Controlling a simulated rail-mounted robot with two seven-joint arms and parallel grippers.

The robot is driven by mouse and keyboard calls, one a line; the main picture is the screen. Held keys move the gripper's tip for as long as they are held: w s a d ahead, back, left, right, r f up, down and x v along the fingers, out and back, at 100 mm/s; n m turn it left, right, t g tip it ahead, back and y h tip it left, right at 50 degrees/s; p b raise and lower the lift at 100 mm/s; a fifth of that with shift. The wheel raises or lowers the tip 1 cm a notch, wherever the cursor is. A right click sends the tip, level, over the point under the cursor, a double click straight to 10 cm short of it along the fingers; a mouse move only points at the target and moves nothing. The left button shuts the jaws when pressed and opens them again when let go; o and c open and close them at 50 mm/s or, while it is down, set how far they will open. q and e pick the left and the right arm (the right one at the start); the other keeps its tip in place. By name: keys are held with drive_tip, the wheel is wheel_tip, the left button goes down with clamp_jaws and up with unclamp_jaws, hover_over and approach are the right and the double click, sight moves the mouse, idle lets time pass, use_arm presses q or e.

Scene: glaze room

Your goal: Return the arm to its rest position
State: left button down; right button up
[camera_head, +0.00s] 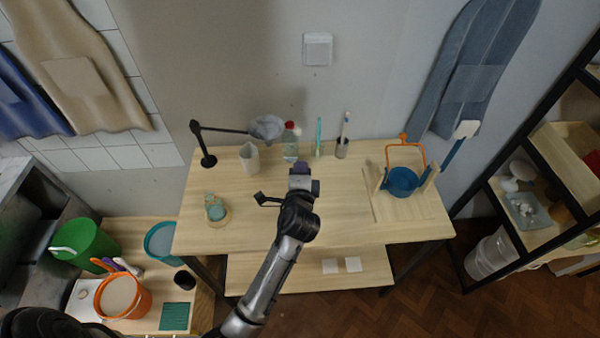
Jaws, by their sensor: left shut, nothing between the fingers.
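My left arm reaches up from the bottom of the view to the middle of the wooden table (340,228). Its gripper (301,170) is shut and empty. It is above the table or over its middle; the exact height is hard to tell. A small dark purple shape shows at its tip, and I cannot tell whether it is part of the gripper or something behind it. My right gripper is not in view.
A lower bench holds buckets; a black-framed shelf stands right.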

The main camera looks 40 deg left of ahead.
use_arm(q)
drive_tip(key=shift+v, duration=0.85)
